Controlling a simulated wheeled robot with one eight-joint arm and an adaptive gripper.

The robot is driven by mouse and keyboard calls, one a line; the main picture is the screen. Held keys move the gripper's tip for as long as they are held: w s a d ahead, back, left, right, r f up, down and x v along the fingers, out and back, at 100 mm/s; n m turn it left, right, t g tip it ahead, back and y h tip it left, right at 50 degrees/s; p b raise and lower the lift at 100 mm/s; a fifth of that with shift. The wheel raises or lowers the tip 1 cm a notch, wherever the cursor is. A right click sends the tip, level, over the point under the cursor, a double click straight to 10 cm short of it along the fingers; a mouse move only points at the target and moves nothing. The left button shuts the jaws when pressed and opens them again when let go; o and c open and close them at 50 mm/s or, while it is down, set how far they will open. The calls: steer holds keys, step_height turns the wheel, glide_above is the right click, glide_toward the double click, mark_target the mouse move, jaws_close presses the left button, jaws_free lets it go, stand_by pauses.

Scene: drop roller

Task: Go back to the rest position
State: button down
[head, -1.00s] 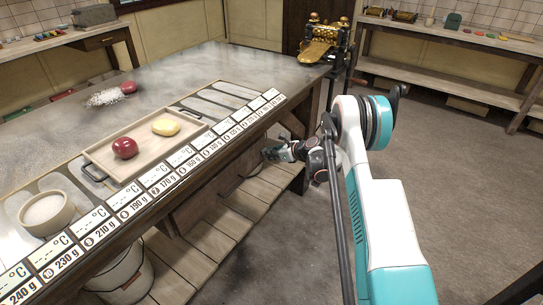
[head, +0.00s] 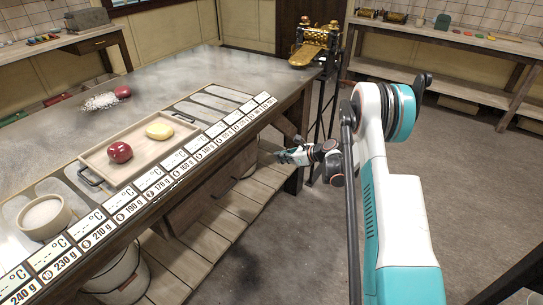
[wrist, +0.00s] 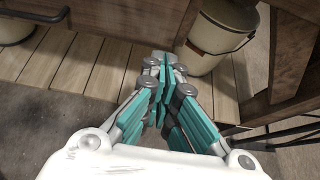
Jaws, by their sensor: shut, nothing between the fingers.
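My gripper (wrist: 164,62) is shut and empty in the wrist view, its teal and grey fingers meeting in front of the lower shelf. In the head view my gripper (head: 268,149) is beside the front edge of the worktable (head: 120,58), below the tabletop and partly hard to make out. My white and teal arm reaches from the lower right towards it.
A wooden tray (head: 133,172) holds a red piece (head: 120,152) and a yellow piece (head: 159,131). A bowl (head: 43,215) stands at left. A golden roller machine (head: 313,47) stands at the table's far corner. Buckets (wrist: 222,35) stand on the slatted shelf (wrist: 90,65).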

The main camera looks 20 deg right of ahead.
steer(key=s+a+r+n+h+p, duration=0.1)
steer(key=s+a+r+n, duration=0.15)
steer(key=r, duration=0.65)
steer(key=s+a+r+n+h, duration=0.1)
steer(key=s+a+r+n, duration=0.15)
steer(key=r, duration=0.65)
steer(key=s+a+r+n+h, duration=0.1)
steer(key=s+a+r+n, duration=0.25)
steer(key=s+r, duration=0.3)
steer(key=s+a+r+n+h, duration=0.1)
steer(key=s+a+r+n, duration=0.2)
steer(key=s+r+n, duration=0.3)
steer(key=s+a+r+n+h+p, duration=0.1)
steer(key=s+r+n, duration=0.2)
steer(key=s, duration=0.3)
steer(key=s+a+r+n, duration=0.2)
steer(key=s+r+n, duration=0.1)
steer(key=s, duration=0.4)
steer(key=s+f+n+g+h, duration=0.1)
steer(key=s+f+n, duration=0.2)
steer(key=s, duration=0.4)
steer(key=s+f+n+g+h+b, duration=0.1)
steer(key=s+f+n, duration=0.3)
steer(key=s, duration=0.3)
steer(key=shift+d+n, duration=0.45)
steer(key=shift+s, duration=0.1)
